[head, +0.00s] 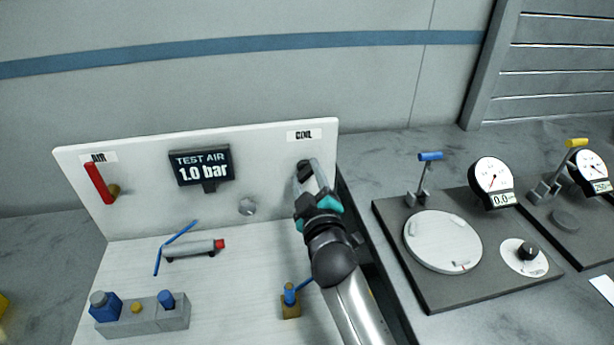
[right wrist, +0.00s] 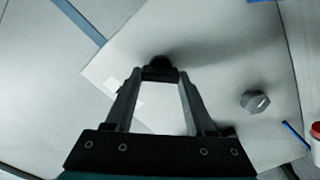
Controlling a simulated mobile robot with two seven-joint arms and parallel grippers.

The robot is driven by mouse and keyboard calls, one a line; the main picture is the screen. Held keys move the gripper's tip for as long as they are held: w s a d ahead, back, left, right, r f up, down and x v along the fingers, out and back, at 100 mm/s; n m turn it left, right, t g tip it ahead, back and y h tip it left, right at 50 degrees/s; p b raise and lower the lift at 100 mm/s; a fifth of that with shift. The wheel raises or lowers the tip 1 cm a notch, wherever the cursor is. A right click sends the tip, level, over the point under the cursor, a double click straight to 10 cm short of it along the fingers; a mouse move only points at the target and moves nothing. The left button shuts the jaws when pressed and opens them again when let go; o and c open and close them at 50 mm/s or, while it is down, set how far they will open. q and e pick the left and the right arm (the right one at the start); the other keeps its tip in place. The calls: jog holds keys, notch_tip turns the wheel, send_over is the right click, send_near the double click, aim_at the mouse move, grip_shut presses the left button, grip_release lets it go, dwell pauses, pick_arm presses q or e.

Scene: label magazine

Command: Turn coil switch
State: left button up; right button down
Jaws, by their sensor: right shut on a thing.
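The coil switch (right wrist: 160,64) is a small black knob on the white upright panel (head: 270,150), below the "COIL" label (head: 304,135). My right gripper (head: 306,172) is at the knob, and its fingers are shut on it. In the right wrist view the two fingertips (right wrist: 160,75) meet the knob from both sides. The fingers hide most of the knob in the head view, so its pointing direction cannot be told. My left gripper is not in view.
The panel also bears a red air lever (head: 98,183), a display (head: 202,168) reading "TEST AIR 1.0 bar" and a grey hex knob (head: 247,206). A cylinder (head: 193,249) and a valve block (head: 143,314) sit on the white base. A gauge fixture (head: 440,295) stands to the right.

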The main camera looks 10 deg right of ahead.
jog(key=shift+r, duration=0.15)
jog(key=shift+c, duration=1.2)
grip_release()
jog(key=s, duration=1.5)
jog(key=shift+s, duration=0.1)
